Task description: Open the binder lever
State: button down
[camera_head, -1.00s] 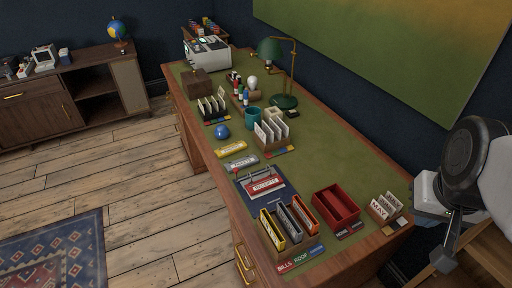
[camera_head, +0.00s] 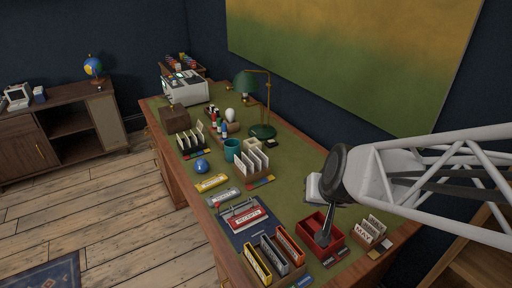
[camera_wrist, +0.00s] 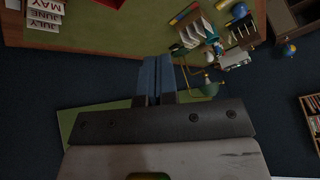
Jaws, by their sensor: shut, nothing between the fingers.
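A binder labelled RECEIPTS (camera_head: 243,218), red and white, lies on a dark blue base on the desk in the head view. Thin metal parts rise at its far edge, with a small red knob near their left end; the lever's exact position is too small to tell. My gripper (camera_wrist: 157,68) shows in the wrist view with its two dark blue fingers together and nothing between them. In the head view my arm comes in from the right, its end over the red tray, well to the right of the binder and apart from it. The wrist view does not show the binder.
A red tray (camera_head: 311,230) and a month-card holder (camera_head: 371,231) stand right of the binder. Upright binders (camera_head: 277,255) stand at the front. Yellow and grey labelled pieces, a blue ball (camera_head: 201,166), a teal cup (camera_head: 232,150) and a green lamp (camera_head: 262,131) are farther back.

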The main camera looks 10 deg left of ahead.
jog(key=w+a+f+t, duration=0.1)
jog(key=w+a+f, duration=0.15)
jog(key=a, duration=0.25)
jog(key=w+a+f+t, duration=0.1)
jog(key=a+f, duration=0.2)
jog(key=a, duration=0.2)
jog(key=t+h, duration=0.1)
jog(key=t, duration=0.3)
send_near(216, 205)
jog(key=s+d+r, duration=0.1)
jog(key=s+d, duration=0.1)
jog(key=d, duration=0.3)
jog(key=s+a+f+n+t+h, duration=0.1)
jog(key=s+a+f+t+h, duration=0.1)
jog(key=s+a, duration=0.3)
jog(key=shift+s+a+t, duration=0.35)
jog(key=shift+a+t, duration=0.35)
jog(key=shift+a, duration=0.05)
jog(key=shift+w, duration=0.15)
jog(key=shift+x, duration=6.85)
jog(key=shift+d, duration=0.15)
